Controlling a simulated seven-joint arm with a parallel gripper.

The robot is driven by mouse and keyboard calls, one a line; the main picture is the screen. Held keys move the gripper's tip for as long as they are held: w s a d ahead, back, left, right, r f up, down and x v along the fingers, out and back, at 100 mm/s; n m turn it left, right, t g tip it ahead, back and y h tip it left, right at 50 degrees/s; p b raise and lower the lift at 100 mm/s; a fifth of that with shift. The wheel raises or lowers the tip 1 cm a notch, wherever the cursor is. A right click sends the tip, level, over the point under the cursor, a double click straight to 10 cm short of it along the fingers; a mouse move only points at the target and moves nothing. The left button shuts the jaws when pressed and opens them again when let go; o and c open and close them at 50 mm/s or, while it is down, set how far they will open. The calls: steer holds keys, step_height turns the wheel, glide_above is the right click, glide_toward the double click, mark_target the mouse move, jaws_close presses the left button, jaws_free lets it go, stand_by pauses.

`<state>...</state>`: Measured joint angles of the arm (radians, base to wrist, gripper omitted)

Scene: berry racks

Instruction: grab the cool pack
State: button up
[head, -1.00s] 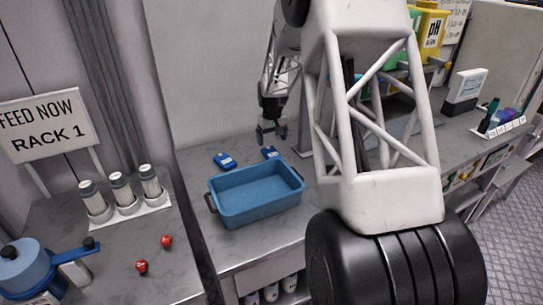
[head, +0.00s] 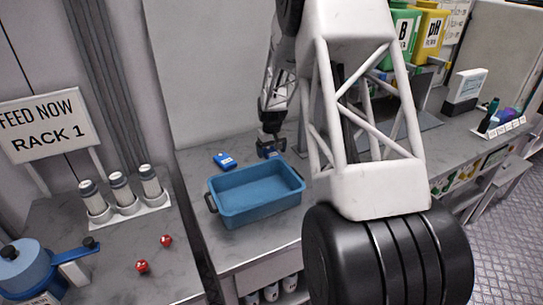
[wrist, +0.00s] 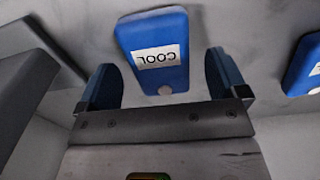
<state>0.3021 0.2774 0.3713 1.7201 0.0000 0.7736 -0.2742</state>
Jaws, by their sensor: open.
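A blue cool pack (wrist: 160,30) with a white label reading COOL lies flat on the grey counter. In the wrist view it sits between the two fingers of my gripper (wrist: 164,82), with a gap on each side. In the head view my gripper (head: 269,146) is low over this pack (head: 273,154) and partly hides it, behind the blue tray. The fingers are open and hold nothing. A second blue pack (head: 224,161) lies to the left in the head view. It also shows, cut off, at the right edge of the wrist view (wrist: 306,64).
A blue tray (head: 229,216) with dark handles stands just in front of the packs. A wall rises behind them. On the left counter are several shakers, two small red berries (head: 142,266) and a blue pot (head: 22,268).

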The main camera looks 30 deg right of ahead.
mark_target(272, 152)
steer(key=shift+f, duration=0.3)
stand_by(0.4)
steer(key=c, duration=1.1)
steer(key=shift+o, duration=0.2)
steer(key=shift+r, duration=0.15)
step_height(272, 152, up, 10)
